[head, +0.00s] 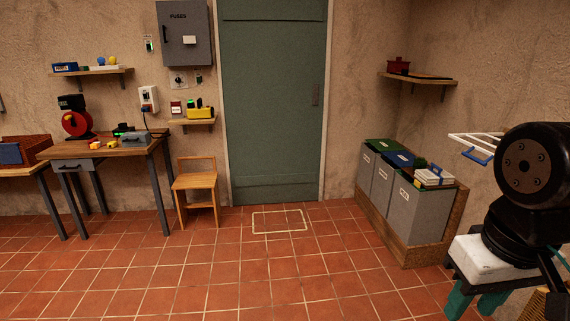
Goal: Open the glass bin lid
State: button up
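Three grey bins stand in a row in a low wooden surround at the right wall: a far bin (366,163) with a green lid (381,145), a middle bin (382,184) with a blue lid (400,159), and a near bin (408,211) with a dark green top edge. Each has a small white label on its front, too small to read, so I cannot tell which is the glass bin. The far and middle lids look shut. A pale stack with a blue item (435,176) lies on the near bin and hides much of its top.
A white wall rack (478,143) juts out above the bins, and a shelf (417,79) holds a red pot. The tiled floor (290,265) before the bins is clear.

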aim_at(382, 144)
jog(key=u, duration=0.1)
jog(key=i, duration=1.95)
jog(key=z, duration=0.2)
jog(key=i, duration=1.95)
jog(key=z, duration=0.65)
jog(key=i, duration=1.55)
jog(key=z, duration=0.35)
